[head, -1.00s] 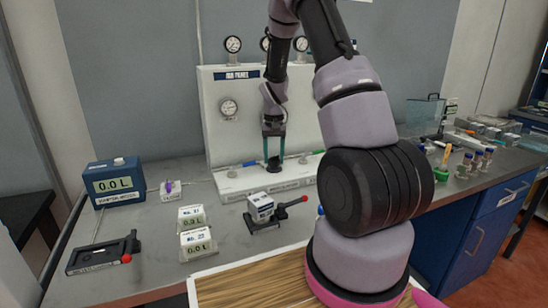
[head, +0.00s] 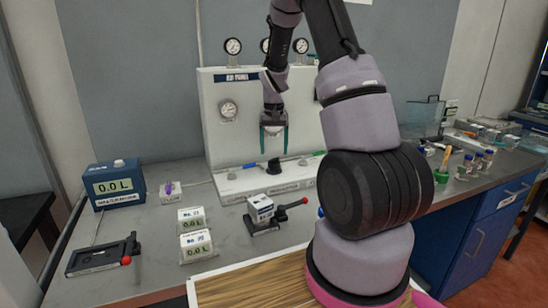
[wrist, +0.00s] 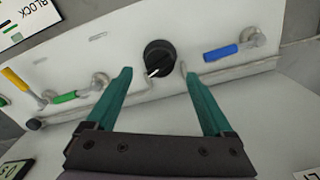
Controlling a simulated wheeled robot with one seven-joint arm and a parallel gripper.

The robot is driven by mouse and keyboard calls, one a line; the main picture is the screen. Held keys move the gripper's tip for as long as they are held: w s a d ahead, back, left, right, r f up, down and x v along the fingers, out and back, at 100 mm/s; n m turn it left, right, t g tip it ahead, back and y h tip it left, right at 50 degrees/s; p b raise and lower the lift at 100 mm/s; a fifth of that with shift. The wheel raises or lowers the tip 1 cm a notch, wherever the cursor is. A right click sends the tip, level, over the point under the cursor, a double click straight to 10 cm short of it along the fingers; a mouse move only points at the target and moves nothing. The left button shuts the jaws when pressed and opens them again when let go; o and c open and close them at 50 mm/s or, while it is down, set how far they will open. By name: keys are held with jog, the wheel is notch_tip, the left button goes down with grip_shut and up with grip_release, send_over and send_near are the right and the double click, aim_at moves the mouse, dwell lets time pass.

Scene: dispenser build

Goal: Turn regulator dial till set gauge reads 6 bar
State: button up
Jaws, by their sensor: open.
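The regulator dial (wrist: 159,58) is a round black knob with a pale pointer mark, in the upper middle of the wrist view. In the head view the dial (head: 273,165) stands low on the white gas panel (head: 222,140). My gripper (wrist: 158,76) is open and empty. Its teal fingers point toward the dial, one to each side in the picture, with gaps between. In the head view my gripper (head: 274,148) is just above the dial. A round gauge (head: 228,109) is on the panel and others (head: 233,46) stand along its top. Their readings are too small to tell.
In the wrist view a blue-handled valve (wrist: 222,52) is right of the dial, and green (wrist: 65,97) and yellow (wrist: 20,82) handles are left. A block in a red-handled clamp (head: 262,212) and several readout boxes (head: 195,243) occupy the bench in front.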

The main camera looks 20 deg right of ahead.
aim_at(274, 159)
notch_tip(274, 159, up, 6)
jog(key=shift+r, duration=0.25)
dwell(0.4)
jog(key=s+a+r+t+y, duration=0.1)
jog(key=s+a+r+t, duration=0.15)
jog(key=s+r, duration=0.45)
jog(key=s+a+r+t, duration=0.1)
jog(key=s+a+r, duration=0.3)
jog(key=r, duration=0.6)
jog(key=s+a+r+t, duration=0.1)
jog(key=s+r+t, duration=0.1)
jog(key=s, duration=0.6)
jog(key=s+a+r+t+y, duration=0.1)
jog(key=s+a+r, duration=0.1)
jog(key=s, duration=0.6)
jog(key=shift+s+r+t, duration=0.2)
jog(key=shift+r+t, duration=0.15)
jog(key=shift+r, duration=0.1)
jog(key=shift+d, duration=0.1)
dwell(0.5)
